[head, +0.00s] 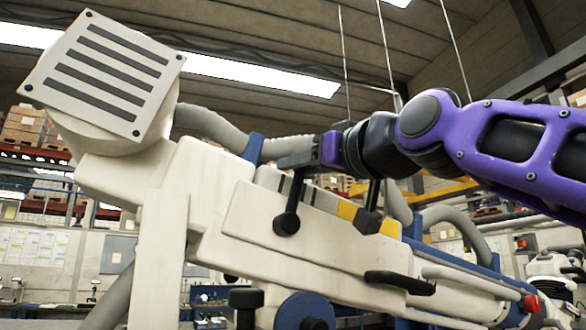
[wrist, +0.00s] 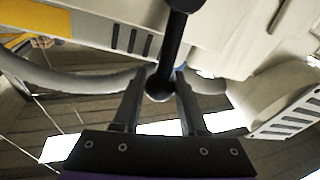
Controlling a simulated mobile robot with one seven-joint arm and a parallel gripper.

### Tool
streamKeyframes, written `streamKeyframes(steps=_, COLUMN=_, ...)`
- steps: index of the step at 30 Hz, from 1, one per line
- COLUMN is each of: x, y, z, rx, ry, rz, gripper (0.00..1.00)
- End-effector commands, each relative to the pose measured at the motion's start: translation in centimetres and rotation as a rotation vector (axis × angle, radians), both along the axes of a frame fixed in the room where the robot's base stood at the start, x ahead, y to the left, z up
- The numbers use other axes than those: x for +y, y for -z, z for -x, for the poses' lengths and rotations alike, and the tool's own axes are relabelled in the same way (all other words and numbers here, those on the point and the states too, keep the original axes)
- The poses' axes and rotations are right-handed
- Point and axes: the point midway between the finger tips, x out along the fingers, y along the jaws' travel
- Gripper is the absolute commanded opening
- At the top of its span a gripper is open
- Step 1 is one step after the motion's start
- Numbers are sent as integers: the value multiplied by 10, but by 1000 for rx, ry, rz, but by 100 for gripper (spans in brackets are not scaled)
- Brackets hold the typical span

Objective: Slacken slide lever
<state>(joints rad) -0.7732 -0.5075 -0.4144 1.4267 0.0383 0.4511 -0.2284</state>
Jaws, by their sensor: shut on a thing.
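In the wrist view the lever (wrist: 172,45) comes down from the top and ends in a round knob between the two fingers of my gripper (wrist: 160,88). My gripper is shut on this knob end. In the head view the fingers partly hide the knob. No label shows which lever is the slide lever.
A second black lever (head: 370,205) stands to the right, close below my wrist. A black handle (head: 400,283) juts out lower down. Grey hoses (head: 215,128) run behind the arm, and a slotted square head (head: 105,72) is at upper left.

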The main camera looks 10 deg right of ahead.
Motion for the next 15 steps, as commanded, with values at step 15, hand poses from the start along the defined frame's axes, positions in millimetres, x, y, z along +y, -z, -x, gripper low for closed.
streamKeyframes(steps=15, x=-7, y=1, z=-2, rx=17, ry=3, rz=-60, gripper=0)
